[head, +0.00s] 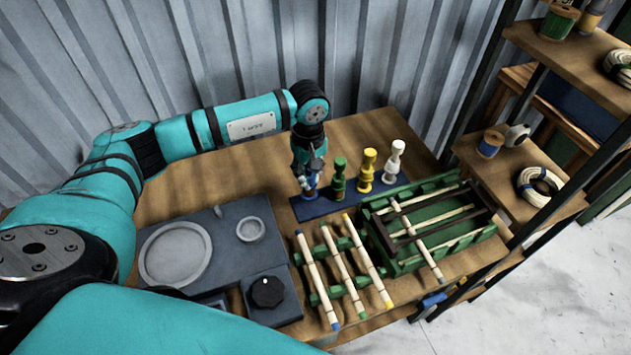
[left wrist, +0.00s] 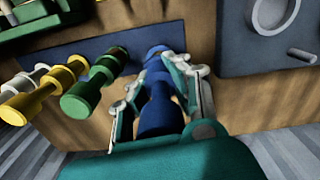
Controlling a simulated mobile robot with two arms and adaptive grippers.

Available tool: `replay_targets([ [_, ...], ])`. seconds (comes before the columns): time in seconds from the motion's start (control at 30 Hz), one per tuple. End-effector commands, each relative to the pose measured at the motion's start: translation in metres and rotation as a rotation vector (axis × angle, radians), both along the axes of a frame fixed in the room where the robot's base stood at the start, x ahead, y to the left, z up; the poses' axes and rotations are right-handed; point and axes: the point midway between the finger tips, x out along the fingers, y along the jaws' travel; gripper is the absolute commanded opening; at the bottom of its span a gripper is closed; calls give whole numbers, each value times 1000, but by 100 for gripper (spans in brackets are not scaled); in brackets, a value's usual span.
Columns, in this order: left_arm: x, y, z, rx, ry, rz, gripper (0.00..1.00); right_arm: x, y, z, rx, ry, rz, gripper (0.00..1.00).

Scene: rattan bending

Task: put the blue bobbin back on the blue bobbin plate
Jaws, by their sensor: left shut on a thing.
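The blue bobbin (head: 311,184) is between the fingers of my left gripper (head: 309,178), which is shut on it. In the left wrist view the blue bobbin (left wrist: 158,112) lies along the fingers, with its far end over the dark blue strip-shaped plate (left wrist: 112,42). In the head view it stands roughly upright at the left end of that plate (head: 326,206). I cannot tell whether its base touches the plate. My gripper comes down from above and hides much of the bobbin. My right gripper is not in view.
Green (head: 339,178), yellow (head: 367,170) and white (head: 393,162) bobbins stand in a row to the right. A green crate (head: 410,262) with sticks is at right. A grey station (head: 262,212) with a dial is at left. Shelves (head: 508,175) stand beyond.

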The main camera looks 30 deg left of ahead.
Motion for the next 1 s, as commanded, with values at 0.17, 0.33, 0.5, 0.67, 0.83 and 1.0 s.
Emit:
replay_targets([
  [0.17, -1, -1, -13, -1, 3, -2, 0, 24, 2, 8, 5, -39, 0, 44],
  [0.33, -1, -1, -37, -1, 2, -2, 0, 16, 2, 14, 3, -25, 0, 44],
  [0.5, 0, -1, -41, -1, -2, -4, 0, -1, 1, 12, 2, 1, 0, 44],
  [0.67, 0, -1, -43, -1, -2, -4, 0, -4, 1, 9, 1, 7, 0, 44],
  [0.83, 0, 0, -44, -1, -1, -4, 23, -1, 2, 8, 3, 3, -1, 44],
  [1.0, -1, 0, -45, 0, 0, -3, 37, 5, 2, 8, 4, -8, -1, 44],
])
